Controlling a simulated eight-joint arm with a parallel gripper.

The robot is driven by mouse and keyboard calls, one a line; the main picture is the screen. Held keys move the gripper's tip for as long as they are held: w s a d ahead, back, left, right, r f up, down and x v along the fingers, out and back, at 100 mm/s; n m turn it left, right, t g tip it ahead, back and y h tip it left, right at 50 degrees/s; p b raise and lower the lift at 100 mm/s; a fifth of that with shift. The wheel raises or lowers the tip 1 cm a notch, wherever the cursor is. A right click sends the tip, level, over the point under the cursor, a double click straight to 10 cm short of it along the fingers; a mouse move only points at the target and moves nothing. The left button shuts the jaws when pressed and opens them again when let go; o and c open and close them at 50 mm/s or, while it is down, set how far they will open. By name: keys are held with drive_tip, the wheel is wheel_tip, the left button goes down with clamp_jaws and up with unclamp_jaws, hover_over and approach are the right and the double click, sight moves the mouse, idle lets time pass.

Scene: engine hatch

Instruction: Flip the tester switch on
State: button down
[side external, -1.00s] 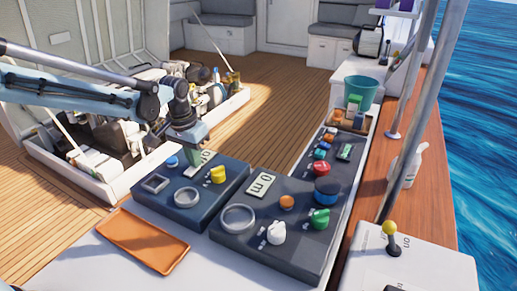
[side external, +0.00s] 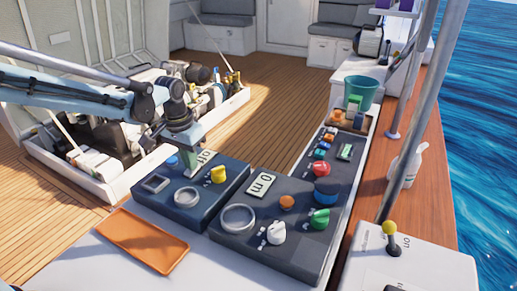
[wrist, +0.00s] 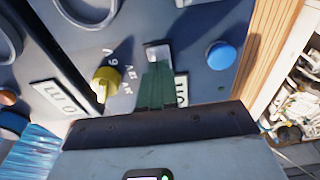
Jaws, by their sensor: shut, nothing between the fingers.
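The dark tester panel (side external: 178,215) lies left of a larger dark panel. It carries a yellow knob (side external: 218,175), a round dial ring (side external: 187,197) and a blue button (side external: 172,162). In the wrist view the yellow knob (wrist: 104,84) has letters beside it, and the blue button (wrist: 221,55) is on the right. A small pale square piece (wrist: 158,52), possibly the switch, shows just beyond my fingertips. My gripper (side external: 190,170) is shut and empty, low over the panel's far part. Its greenish fingers (wrist: 157,75) partly cover a display (wrist: 181,90); contact is unclear.
The larger panel (side external: 265,245) has white and green knobs beside the tester. An orange tray (side external: 143,240) lies in front. A yellow-tipped lever (side external: 390,235) stands on a white box at right. The open engine hatch (side external: 120,190) is behind, at left.

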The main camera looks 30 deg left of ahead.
wheel_tip(320, 180, up, 14)
drive_tip(key=s, duration=0.2)
idle(0.4)
drive_tip(key=shift+s, duration=0.1)
drive_tip(key=shift+w+f+t, duration=0.1)
drive_tip(key=shift+w+t, duration=0.2)
drive_tip(key=shift+w, duration=0.35)
drive_tip(key=shift+f, duration=0.1)
drive_tip(key=f, duration=0.4)
drive_tip(key=w+f, duration=0.1)
drive_tip(key=f, duration=0.4)
drive_tip(key=w+f, duration=0.1)
drive_tip(key=f, duration=0.3)
drive_tip(key=shift+w+f, duration=0.1)
drive_tip(key=shift+f, duration=0.25)
